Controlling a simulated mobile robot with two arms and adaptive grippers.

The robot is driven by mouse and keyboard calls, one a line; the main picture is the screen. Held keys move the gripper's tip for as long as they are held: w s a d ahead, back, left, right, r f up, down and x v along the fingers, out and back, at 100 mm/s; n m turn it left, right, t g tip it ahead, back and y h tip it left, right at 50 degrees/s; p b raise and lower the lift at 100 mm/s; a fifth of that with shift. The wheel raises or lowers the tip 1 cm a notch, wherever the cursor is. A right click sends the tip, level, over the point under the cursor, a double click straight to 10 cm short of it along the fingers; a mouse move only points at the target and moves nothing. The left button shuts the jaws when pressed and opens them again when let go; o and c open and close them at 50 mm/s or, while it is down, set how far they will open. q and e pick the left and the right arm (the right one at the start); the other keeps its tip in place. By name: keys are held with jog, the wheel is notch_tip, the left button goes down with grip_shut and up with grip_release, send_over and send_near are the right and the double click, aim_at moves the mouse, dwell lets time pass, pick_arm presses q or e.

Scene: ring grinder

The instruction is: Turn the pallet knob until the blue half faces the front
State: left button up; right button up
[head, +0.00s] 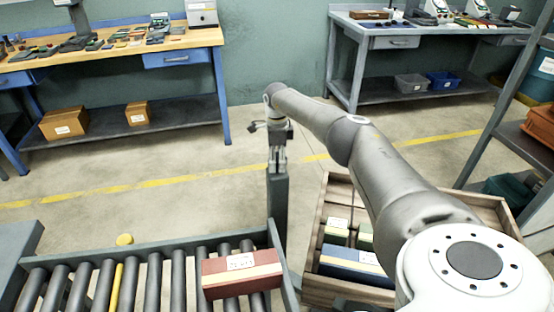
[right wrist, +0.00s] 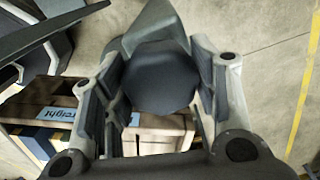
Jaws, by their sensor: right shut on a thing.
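My right gripper (head: 277,160) points down at the top of a dark grey upright post (head: 278,205) at the end of the roller conveyor. In the right wrist view, a dark grey, many-sided knob (right wrist: 160,77) sits between the two fingers of my right gripper (right wrist: 164,95), which is shut on it. A grey wedge-shaped part (right wrist: 155,28) sticks out beyond the knob. No blue half shows on the knob. The wooden crate (head: 330,290) stands right of the post, partly hidden by my right arm. My left gripper is not in view.
A red and cream box (head: 241,273) lies on the conveyor rollers (head: 105,285). A blue box (head: 352,265) and green boxes lie in the crate. Workbenches (head: 110,50) stand at the back, and a shelf rack (head: 505,90) at right. The middle floor is clear.

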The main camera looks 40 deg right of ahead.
jog(key=m, duration=0.5)
jog(key=shift+d+m+p, duration=0.1)
jog(key=shift+m+p, duration=0.2)
jog(key=shift+p, duration=0.05)
jog(key=m+p, duration=0.1)
jog(key=m, duration=0.5)
jog(key=shift+r, duration=0.1)
jog(key=m+p, duration=0.2)
jog(key=m, duration=0.4)
jog(key=shift+m, duration=0.3)
jog(key=m+p, duration=0.1)
jog(key=m, duration=0.5)
jog(key=shift+d, duration=0.1)
jog(key=o, duration=1)
